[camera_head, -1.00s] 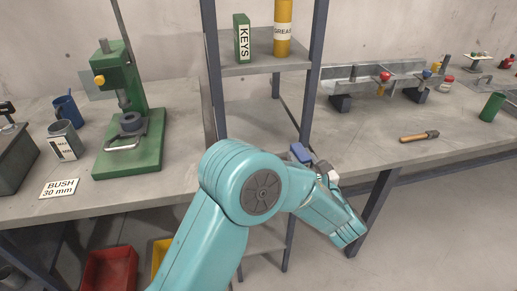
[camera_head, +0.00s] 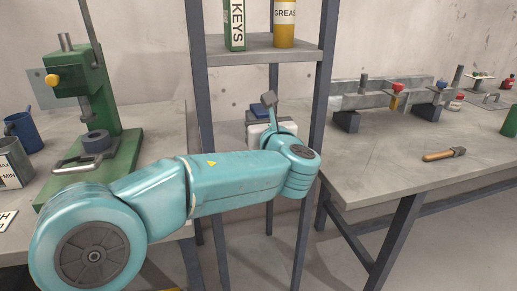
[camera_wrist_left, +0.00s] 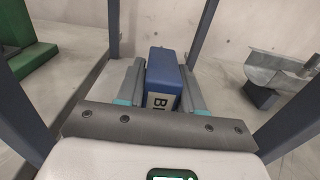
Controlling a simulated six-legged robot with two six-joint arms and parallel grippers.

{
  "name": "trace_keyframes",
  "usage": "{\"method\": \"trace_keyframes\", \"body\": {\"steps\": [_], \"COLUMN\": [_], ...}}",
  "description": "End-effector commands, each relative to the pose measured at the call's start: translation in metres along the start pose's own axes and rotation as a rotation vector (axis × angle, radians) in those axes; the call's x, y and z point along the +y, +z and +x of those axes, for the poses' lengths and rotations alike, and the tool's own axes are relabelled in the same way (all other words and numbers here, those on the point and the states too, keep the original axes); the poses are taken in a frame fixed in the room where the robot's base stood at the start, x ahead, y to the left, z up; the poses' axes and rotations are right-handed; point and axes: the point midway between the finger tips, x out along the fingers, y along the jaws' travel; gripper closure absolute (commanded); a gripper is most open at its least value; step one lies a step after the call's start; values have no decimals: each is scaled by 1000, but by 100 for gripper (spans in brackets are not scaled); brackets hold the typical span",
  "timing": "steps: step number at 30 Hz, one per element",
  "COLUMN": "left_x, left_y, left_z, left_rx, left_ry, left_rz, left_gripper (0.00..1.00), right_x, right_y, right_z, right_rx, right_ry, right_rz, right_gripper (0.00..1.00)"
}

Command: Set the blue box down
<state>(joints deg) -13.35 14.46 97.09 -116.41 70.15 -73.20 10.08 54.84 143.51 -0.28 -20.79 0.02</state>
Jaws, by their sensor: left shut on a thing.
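The blue box (camera_head: 259,109) is mostly hidden behind my left wrist in the head view. In the left wrist view the blue box (camera_wrist_left: 166,70) shows its blue top and a white label with dark letters, partly cut off. My left gripper (camera_wrist_left: 162,84) has one finger along each side of the box and is shut on it. In the head view the left gripper (camera_head: 262,115) is between the posts of the shelf rack, below its upper board (camera_head: 300,53). I cannot tell whether the box touches a surface. My right gripper is not in view.
The rack's dark posts (camera_head: 323,90) stand close on either side of my wrist.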

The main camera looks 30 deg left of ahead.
Motion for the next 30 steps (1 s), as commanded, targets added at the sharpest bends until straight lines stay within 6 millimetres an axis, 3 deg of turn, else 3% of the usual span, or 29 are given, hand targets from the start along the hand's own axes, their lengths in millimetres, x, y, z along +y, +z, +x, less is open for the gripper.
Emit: {"method": "trace_keyframes", "body": {"steps": [11, 21, 22, 24, 30], "left_x": [0, 0, 0, 0, 0], "left_y": [-47, -50, -50, -50, -50], "left_z": [0, 2, 3, 3, 3], "left_rx": [-2, -2, -1, -1, -1], "left_ry": [2, 2, 2, 2, 2], "left_rz": [0, -2, -1, -1, -1], "left_gripper": [100, 100, 57, 38, 38], "right_x": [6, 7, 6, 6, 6], "right_y": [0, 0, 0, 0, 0], "right_z": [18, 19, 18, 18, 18], "right_rx": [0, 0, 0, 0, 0], "right_ry": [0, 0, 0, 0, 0], "right_rz": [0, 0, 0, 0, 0], "right_gripper": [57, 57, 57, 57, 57]}}
